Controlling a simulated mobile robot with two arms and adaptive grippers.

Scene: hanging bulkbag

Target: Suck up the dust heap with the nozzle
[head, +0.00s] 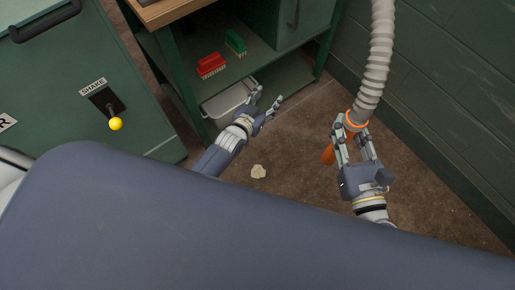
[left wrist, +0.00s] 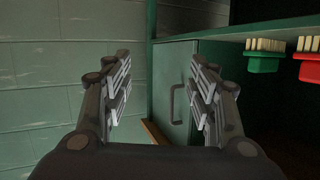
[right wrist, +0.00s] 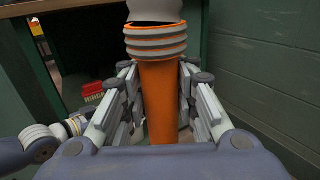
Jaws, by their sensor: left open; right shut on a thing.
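The dust heap (head: 258,171) is a small pale patch on the brown floor, in the middle of the head view. My right gripper (head: 352,133) is shut on the orange nozzle (head: 328,155), to the right of the heap and apart from it. In the right wrist view the nozzle (right wrist: 158,105) stands between the fingers, with the grey ribbed hose (head: 376,60) joined to its top. My left gripper (head: 266,100) is open and empty, in front of the shelf and beyond the heap. In the left wrist view its fingers (left wrist: 162,90) are spread with nothing between them.
A green shelf unit (head: 168,85) holds a red brush (head: 210,65) and a green brush (head: 235,42), with a grey bin (head: 222,106) below. A green panel with a yellow-knobbed lever (head: 115,123) stands left. A green wall (head: 450,110) bounds the right. Floor around the heap is clear.

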